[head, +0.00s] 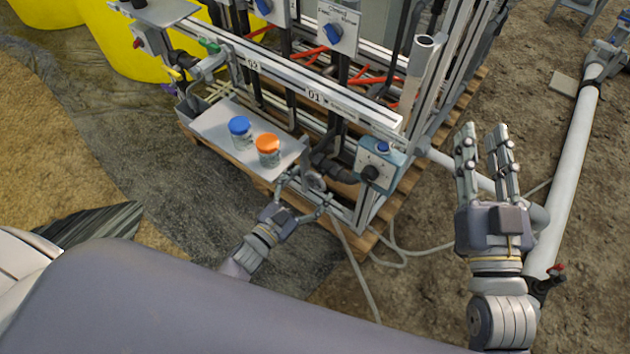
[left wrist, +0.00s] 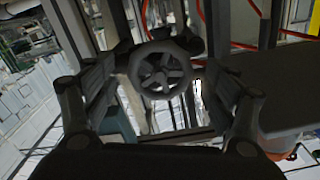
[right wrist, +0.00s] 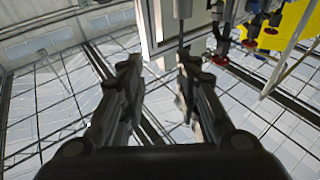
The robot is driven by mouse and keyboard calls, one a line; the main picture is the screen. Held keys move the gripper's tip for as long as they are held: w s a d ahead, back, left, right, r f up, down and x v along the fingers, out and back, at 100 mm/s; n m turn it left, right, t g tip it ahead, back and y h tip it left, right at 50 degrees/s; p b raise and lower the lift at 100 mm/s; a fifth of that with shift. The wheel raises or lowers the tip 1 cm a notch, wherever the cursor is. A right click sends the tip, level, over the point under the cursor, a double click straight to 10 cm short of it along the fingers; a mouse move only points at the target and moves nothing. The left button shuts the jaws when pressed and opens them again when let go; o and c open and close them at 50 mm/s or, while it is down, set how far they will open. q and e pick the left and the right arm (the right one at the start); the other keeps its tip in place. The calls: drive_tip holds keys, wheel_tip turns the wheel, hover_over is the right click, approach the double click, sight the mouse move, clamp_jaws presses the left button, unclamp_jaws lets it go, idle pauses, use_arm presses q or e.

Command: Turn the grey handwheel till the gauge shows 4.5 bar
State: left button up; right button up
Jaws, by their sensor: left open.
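The grey handwheel (head: 314,182) sits low on the front of the skid, partly hidden by my left gripper. In the left wrist view the spoked handwheel (left wrist: 160,74) faces the camera between the fingers. My left gripper (head: 305,190) is open, with a finger on either side of the wheel; clear space shows between fingers and rim in the wrist view. I cannot make out a pressure gauge or its reading in any view. My right gripper (head: 484,130) is open and empty, raised at the right, away from the skid.
A grey shelf (head: 211,124) beside the wheel holds a blue-lidded jar (head: 240,131) and an orange-lidded jar (head: 268,150). Hoses (head: 393,252) lie on the ground. A white pipe (head: 575,165) runs at the right.

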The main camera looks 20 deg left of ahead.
use_arm(q)
drive_tip(key=shift+x, duration=1.45)
use_arm(e)
drive_tip(key=shift+s+a+r+t+y, duration=0.1)
drive_tip(key=shift+s+r+t+y, duration=0.15)
drive_tip(key=shift+r, duration=0.3)
drive_tip(key=shift+s+d+r+t+y, duration=0.1)
drive_tip(key=shift+r+t, duration=0.25)
drive_tip(key=shift+r, duration=0.2)
drive_tip(key=shift+s+a+r+t+y, duration=0.1)
drive_tip(key=shift+s+r+t+y, duration=0.15)
drive_tip(key=shift+r, duration=0.3)
use_arm(q)
drive_tip(key=shift+c, duration=0.3)
drive_tip(key=c, duration=1)
